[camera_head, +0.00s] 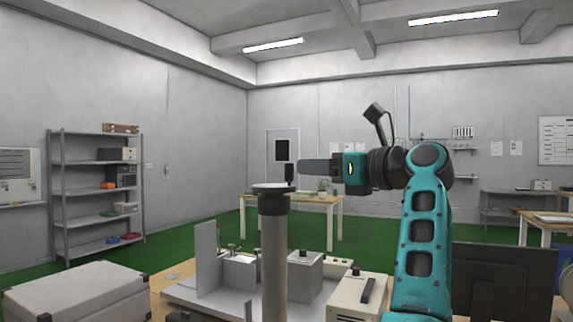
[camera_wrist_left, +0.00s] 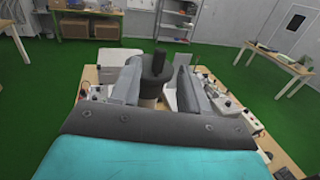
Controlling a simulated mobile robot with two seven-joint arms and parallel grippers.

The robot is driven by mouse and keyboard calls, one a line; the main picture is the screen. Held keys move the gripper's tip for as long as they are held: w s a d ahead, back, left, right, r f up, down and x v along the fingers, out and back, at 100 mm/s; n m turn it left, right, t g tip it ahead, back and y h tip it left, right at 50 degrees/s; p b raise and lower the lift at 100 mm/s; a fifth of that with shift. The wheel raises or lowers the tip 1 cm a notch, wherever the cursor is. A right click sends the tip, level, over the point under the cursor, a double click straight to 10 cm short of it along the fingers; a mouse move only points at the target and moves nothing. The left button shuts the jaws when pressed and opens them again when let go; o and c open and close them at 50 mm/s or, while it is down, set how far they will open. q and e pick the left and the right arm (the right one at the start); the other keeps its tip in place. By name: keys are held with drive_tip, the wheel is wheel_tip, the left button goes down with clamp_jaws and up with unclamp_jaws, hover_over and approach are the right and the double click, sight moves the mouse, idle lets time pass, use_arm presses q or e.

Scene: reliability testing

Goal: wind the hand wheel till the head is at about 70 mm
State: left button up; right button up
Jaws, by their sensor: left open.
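The hand wheel (camera_head: 271,188) is a dark disc lying flat on top of a grey-brown column (camera_head: 273,250). Its dark upright handle (camera_head: 289,174) stands on the wheel's right side. My left gripper (camera_head: 303,167) comes from the right at handle height, its fingertips close to the handle. In the left wrist view my open gripper (camera_wrist_left: 157,82) has one finger on each side of the wheel (camera_wrist_left: 153,76) and its handle (camera_wrist_left: 159,58). I cannot tell whether a finger touches the handle. The machine's head and any millimetre scale cannot be made out.
A grey plate rig (camera_head: 207,255) and a cream instrument box (camera_head: 358,296) stand on the wooden bench around the column. A grey case (camera_head: 78,293) is at the front left. A dark monitor (camera_head: 505,275) is at right. Shelves (camera_head: 98,190) stand at the far left wall.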

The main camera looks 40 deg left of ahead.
sight(283, 185)
use_arm(q)
drive_tip(key=a+p, duration=0.1)
drive_tip(key=a, duration=0.8)
drive_tip(key=shift+a, duration=0.2)
drive_tip(key=shift+c, duration=0.3)
clamp_jaws()
